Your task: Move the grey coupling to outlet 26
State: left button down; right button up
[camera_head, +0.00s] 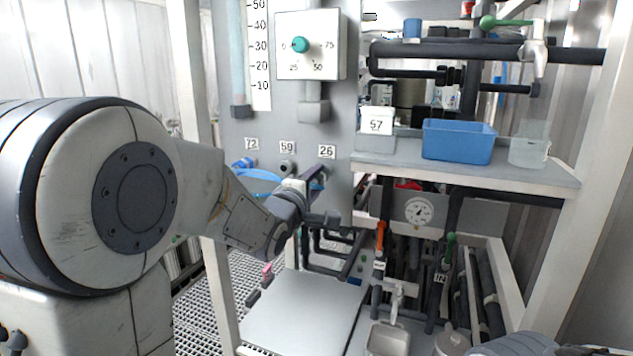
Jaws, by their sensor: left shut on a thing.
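The grey panel carries outlet labels 72 (251,144), 59 (287,147) and 26 (326,152). My left gripper (312,183) is just below label 26, close to the panel, and is shut on the grey coupling. The gripper and wrist hide most of the coupling and the outlet 26 port, so I cannot tell whether they touch. A blue fitting (243,163) sits under label 72. My right gripper is out of view.
A shelf (465,169) right of the panel holds a blue bin (458,141), a box marked 57 (377,121) and a clear cup (529,151). Dark pipes, a gauge (418,211) and valves with orange (380,236) and green (449,246) handles crowd the space below.

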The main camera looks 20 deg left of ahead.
pick_arm(q)
jog(key=shift+w, duration=0.5)
jog(key=shift+c, duration=1.7)
grip_release()
jog(key=shift+s, duration=0.25)
jog(key=s+b, duration=0.3)
jog(key=s, duration=0.7)
jog(key=shift+a+f, duration=0.1)
jog(key=shift+f, duration=0.05)
